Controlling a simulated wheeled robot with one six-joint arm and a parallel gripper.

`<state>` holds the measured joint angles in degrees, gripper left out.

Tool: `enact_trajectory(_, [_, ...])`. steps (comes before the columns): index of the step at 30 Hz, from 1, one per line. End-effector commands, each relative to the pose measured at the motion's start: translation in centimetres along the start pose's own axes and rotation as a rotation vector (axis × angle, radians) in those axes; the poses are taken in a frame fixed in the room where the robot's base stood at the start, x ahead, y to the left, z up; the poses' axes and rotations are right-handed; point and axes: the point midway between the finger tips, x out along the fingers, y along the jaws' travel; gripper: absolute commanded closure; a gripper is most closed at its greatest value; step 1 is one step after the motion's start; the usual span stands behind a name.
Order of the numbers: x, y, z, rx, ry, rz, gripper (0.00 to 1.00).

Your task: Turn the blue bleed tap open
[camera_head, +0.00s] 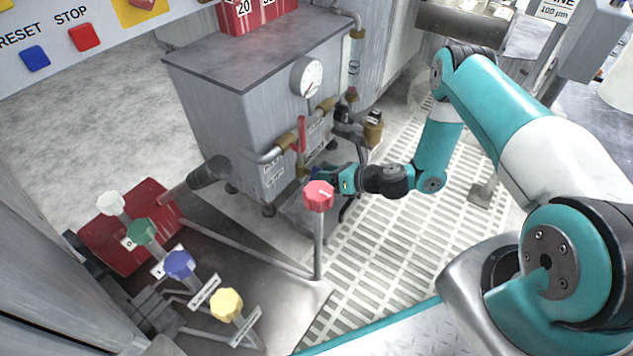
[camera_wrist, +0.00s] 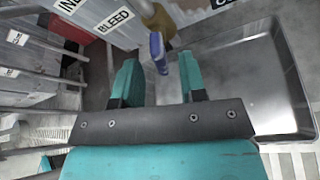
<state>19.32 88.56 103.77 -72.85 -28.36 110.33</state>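The blue bleed tap (camera_wrist: 158,53) shows in the wrist view as a flat blue handle below a brass fitting (camera_wrist: 160,20). A "BLEED" label (camera_wrist: 113,20) is on the panel to its left. My gripper (camera_wrist: 160,60) is open, one teal finger on each side of the blue handle. A gap shows between the handle and the left finger; the right finger is closer, and I cannot tell whether it touches. In the head view my gripper (camera_head: 333,180) is low beside the grey cabinet (camera_head: 232,125), and the tap is mostly hidden there.
A metal tray (camera_wrist: 240,80) lies below and right of the tap. In the head view a red lever (camera_head: 302,133) is on the cabinet's pipework, below a gauge (camera_head: 307,76). A red knob on a post (camera_head: 318,195) stands in front of my gripper. Grated floor (camera_head: 385,240) lies to the right.

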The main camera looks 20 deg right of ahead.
Motion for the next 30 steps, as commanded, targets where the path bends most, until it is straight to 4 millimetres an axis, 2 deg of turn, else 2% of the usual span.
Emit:
enact_trajectory(1, [1.1, -0.1, -0.4, -0.005, -0.001, 0.003, 0.62])
enact_trajectory(6, [2.8, -0.1, -0.2, -0.002, 0.0, 0.001, 0.62])
enact_trajectory(17, [3.3, 0.0, 0.1, 0.001, 0.0, 0.0, 0.62])
enact_trajectory(18, [3.3, 0.0, 0.1, 0.0, 0.0, 0.0, 0.66])
enact_trajectory(22, [3.3, 0.0, 0.0, 0.0, 0.0, 0.0, 0.96])
enact_trajectory(23, [3.3, 0.0, 0.0, 0.0, 0.0, 0.0, 1.0])
enact_trajectory(30, [3.1, 0.3, 0.3, -0.052, 0.001, -0.021, 1.0])
